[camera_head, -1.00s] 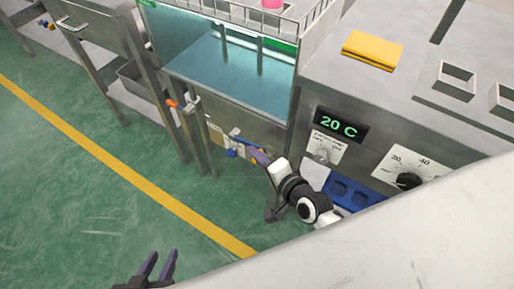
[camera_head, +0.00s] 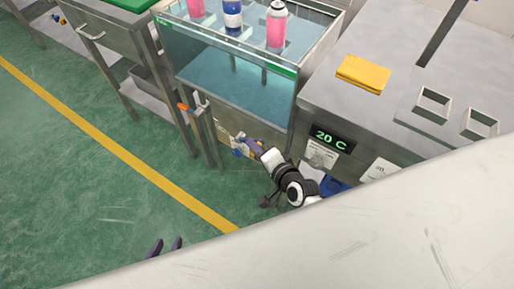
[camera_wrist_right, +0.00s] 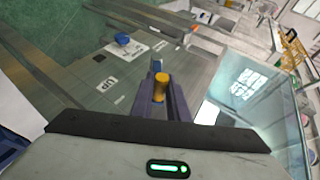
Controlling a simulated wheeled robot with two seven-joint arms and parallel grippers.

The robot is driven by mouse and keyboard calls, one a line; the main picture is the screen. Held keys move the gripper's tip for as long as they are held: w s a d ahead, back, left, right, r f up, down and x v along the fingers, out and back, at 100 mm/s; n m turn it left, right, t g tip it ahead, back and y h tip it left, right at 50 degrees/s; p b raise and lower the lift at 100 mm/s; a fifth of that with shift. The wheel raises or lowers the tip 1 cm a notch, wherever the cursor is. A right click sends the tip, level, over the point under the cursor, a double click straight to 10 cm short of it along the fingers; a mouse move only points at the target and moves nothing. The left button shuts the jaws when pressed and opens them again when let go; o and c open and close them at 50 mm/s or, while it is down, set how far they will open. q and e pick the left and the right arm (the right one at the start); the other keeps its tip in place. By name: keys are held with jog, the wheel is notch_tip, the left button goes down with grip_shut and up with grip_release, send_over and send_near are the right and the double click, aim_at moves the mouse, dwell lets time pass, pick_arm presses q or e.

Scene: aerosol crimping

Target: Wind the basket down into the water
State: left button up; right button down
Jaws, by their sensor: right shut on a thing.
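The glass-walled water tank (camera_head: 235,92) stands in the upper middle of the head view, holding blue-green water. Pink cans (camera_head: 277,25) and a blue-and-white can (camera_head: 233,14) stand upright at its top; the basket under them is hard to make out. My right gripper (camera_head: 250,147) is low at the tank's front. In the right wrist view its purple fingers are shut on an orange-yellow crank knob (camera_wrist_right: 160,88). A label reading "UP" (camera_wrist_right: 110,83) lies beside it. My left gripper (camera_head: 165,247) shows only its fingertips, apart and empty, at the bottom left.
A blue knob (camera_head: 238,152) is beside my right gripper, and an orange-handled valve (camera_head: 183,107) is left of it. A steel counter (camera_head: 330,95) with a yellow cloth (camera_head: 362,72) and a "20 C" display (camera_head: 328,138) stands right. Green floor is clear at left.

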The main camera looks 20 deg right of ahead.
pick_arm(q)
jog(key=shift+a, duration=0.1)
pick_arm(e)
jog(key=shift+w+a+r, duration=0.2)
jog(key=shift+r, duration=0.05)
jog(key=c, duration=1.8)
grip_release()
jog(key=shift+c, duration=0.2)
jog(key=shift+o, duration=0.6)
jog(key=shift+f, duration=0.15)
jog(key=shift+s+d, duration=0.1)
pick_arm(q)
jog(key=shift+s+a+r+p, duration=0.25)
jog(key=shift+a+r+p, duration=0.15)
jog(key=shift+p, duration=0.55)
pick_arm(e)
jog(key=v, duration=1)
jog(key=shift+s, duration=0.1)
